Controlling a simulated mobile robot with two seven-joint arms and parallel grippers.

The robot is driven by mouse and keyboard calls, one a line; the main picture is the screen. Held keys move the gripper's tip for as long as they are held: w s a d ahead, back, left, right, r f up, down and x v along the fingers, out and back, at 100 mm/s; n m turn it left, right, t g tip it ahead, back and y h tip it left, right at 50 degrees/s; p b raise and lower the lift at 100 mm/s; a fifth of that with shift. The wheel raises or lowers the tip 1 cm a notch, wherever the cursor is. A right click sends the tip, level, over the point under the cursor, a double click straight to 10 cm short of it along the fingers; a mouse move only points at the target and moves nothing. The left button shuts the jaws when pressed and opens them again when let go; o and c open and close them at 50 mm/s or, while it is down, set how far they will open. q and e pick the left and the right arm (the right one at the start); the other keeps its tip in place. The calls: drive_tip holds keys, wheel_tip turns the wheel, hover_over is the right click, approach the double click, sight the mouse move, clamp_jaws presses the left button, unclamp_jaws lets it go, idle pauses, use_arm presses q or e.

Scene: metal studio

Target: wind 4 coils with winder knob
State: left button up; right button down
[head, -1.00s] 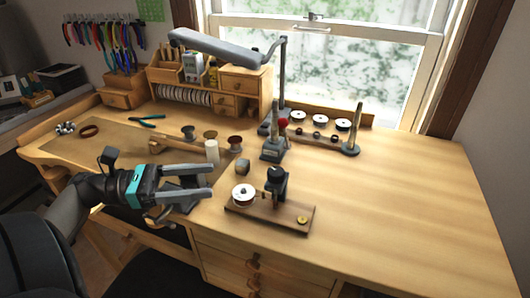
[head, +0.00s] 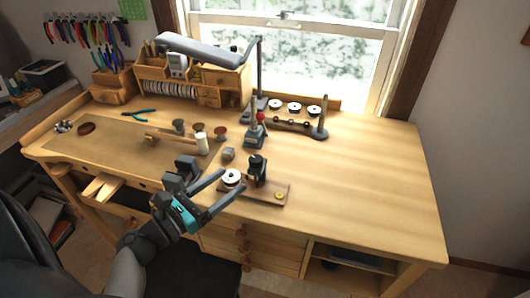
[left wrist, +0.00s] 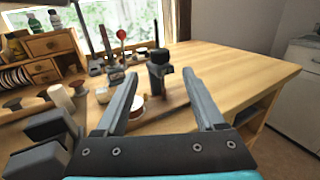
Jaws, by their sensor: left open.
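The winder is a wooden base (head: 262,193) near the front edge of the bench. It carries a white spool (head: 232,177), a dark upright post (head: 257,170) and a brass knob (head: 280,196) at its right end. My left gripper (head: 233,183) is open and empty. Its fingers point toward the winder, close to the spool in the head view. In the left wrist view the dark post (left wrist: 160,77) stands beyond the fingers, and the spool (left wrist: 137,106) shows partly behind the left finger. My right gripper is not in view.
A red-topped tool (head: 256,130) stands behind the winder. A rack of spools (head: 294,108) is by the window. Small spools (head: 199,127) and a white cylinder (head: 203,145) stand to the left. The bench's right side (head: 370,180) is clear.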

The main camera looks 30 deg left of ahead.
sight(265, 159)
use_arm(q)
drive_tip(key=p+x, duration=0.1)
drive_tip(key=x, duration=1.2)
clamp_jaws()
